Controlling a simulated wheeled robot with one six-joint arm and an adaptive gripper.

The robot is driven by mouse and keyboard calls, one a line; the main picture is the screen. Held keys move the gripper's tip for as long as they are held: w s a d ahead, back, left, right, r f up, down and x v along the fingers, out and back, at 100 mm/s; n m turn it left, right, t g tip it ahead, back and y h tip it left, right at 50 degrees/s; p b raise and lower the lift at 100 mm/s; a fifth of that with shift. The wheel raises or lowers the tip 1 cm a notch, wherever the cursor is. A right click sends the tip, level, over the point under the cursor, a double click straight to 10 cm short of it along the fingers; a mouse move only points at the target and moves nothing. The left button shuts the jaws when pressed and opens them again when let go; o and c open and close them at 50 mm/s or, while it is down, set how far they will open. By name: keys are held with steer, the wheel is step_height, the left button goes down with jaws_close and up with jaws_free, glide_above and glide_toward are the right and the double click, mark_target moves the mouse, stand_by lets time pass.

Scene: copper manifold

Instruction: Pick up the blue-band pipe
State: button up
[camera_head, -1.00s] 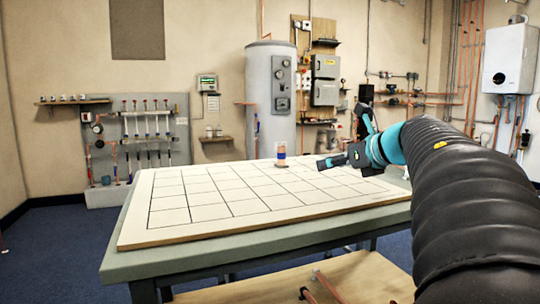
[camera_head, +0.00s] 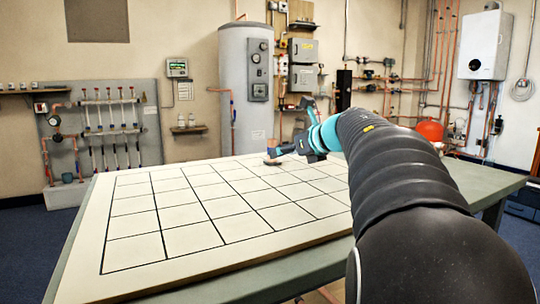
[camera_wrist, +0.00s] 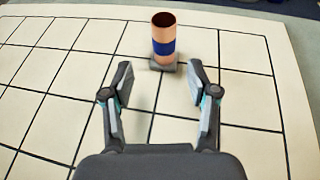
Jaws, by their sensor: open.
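The blue-band pipe (camera_wrist: 164,30) is a short copper tube with a blue band around it. It stands upright on a small grey base on the gridded white board, just beyond my fingertips in the wrist view. My gripper (camera_wrist: 160,71) is open and empty, its two fingers spread to either side of the line toward the pipe, with a gap before it.
The gridded board (camera_head: 140,250) lies on a grey-green table (camera_head: 480,180) and is otherwise bare. Against the back wall are a grey cylinder tank (camera_head: 236,90) and a pipe panel (camera_head: 115,135). A red rounded object (camera_head: 430,130) is at the right.

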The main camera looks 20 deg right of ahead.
mark_target(272, 161)
steer(key=shift+d+b+x, duration=0.2)
steer(key=shift+b+x, duration=0.15)
steer(key=shift+x, duration=3.1)
steer(key=shift+r, duration=0.15)
jaws_close()
